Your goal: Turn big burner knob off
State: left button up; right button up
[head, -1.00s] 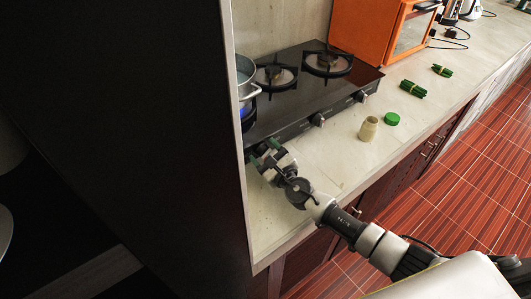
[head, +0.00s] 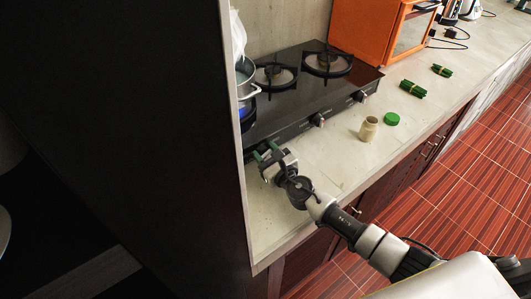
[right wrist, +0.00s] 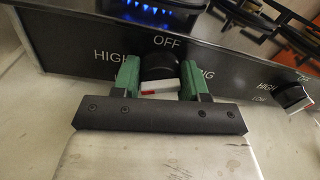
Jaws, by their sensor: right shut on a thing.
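The burner knob (right wrist: 159,68) is black with a white and red face and sits on the stove's front panel. In the right wrist view it lies between the two green fingers of my right gripper (right wrist: 160,78), which is shut on it. The label OFF is above the knob, with HIGH to the left. A blue flame (right wrist: 146,12) burns behind the panel. In the head view my right gripper (head: 265,153) is at the left end of the stove front (head: 290,132), and the knob is hidden there. My left gripper is not in view.
A pot (head: 246,86) stands on the left burner, partly behind a dark cabinet side (head: 120,130). Other knobs (head: 318,120) are to the right. A jar (head: 369,128), a green lid (head: 392,119) and green bundles (head: 413,89) lie on the counter. An orange oven (head: 372,30) stands behind.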

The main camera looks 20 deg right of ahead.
jog(key=m, duration=0.5)
jog(key=shift+g, duration=0.3)
jog(key=m, duration=0.5)
jog(key=shift+d+m+y+p, duration=0.1)
jog(key=shift+m+y+p, duration=0.2)
jog(key=m, duration=0.5)
jog(key=shift+p, duration=0.35)
jog(key=m+y, duration=0.1)
jog(key=m, duration=0.4)
jog(key=shift+w+d+f+p, duration=0.1)
jog(key=shift+f+p, duration=0.05)
jog(key=shift+p, duration=0.25)
jog(key=shift+m, duration=0.4)
jog(key=o, duration=0.9)
jog(key=shift+c, duration=0.2)
jog(key=shift+w, duration=0.1)
